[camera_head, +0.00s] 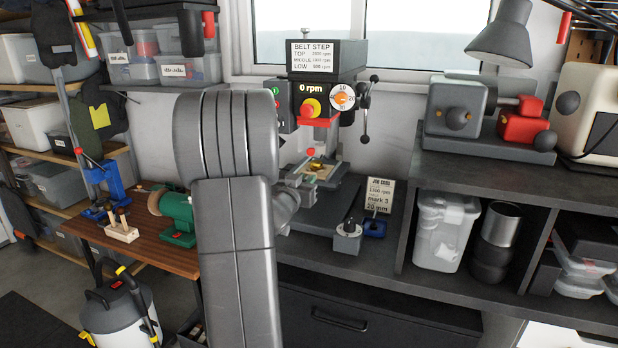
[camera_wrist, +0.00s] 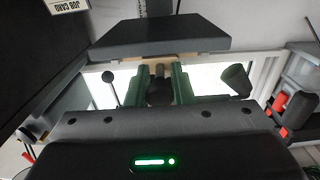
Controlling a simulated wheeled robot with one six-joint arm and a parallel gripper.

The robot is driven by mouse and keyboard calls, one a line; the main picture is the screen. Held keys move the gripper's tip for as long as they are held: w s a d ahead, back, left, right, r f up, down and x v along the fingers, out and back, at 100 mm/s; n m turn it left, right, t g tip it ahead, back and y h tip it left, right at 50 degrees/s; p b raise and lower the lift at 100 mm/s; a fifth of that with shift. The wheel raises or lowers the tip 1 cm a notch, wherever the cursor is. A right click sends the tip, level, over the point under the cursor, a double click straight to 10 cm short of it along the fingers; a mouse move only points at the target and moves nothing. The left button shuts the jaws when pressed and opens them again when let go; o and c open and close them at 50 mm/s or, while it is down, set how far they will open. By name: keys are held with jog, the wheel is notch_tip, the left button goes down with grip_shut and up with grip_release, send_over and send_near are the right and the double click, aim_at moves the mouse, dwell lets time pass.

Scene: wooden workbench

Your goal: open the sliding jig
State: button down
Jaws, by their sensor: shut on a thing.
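The sliding jig (camera_head: 322,168) sits on the drill press table, with yellowish parts showing in the head view. My gripper (camera_head: 298,180) reaches it from the left, and my arm hides part of the area in front. In the wrist view, the two green fingers of my gripper (camera_wrist: 161,86) are closed around a small dark piece, which appears to be the jig's handle (camera_wrist: 159,94). A tan part lies just beyond the fingertips, under a dark flat plate (camera_wrist: 160,38). How far the jig is slid is too small to tell.
The drill press (camera_head: 325,95) reads 0 rpm. A job card (camera_head: 379,195) stands right of the jig, near a small grey block (camera_head: 347,238). Grey machines stand on the right shelf unit. A green bench tool (camera_head: 178,217) is left of my arm.

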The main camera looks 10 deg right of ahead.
jog(key=v, duration=0.5)
jog(key=c, duration=1.3)
grip_release()
jog(key=shift+o, duration=0.2)
jog(key=b+v, duration=0.1)
jog(key=v, duration=1.3)
jog(key=shift+w, duration=0.15)
jog(key=p+x, duration=0.1)
jog(key=x, duration=1.4)
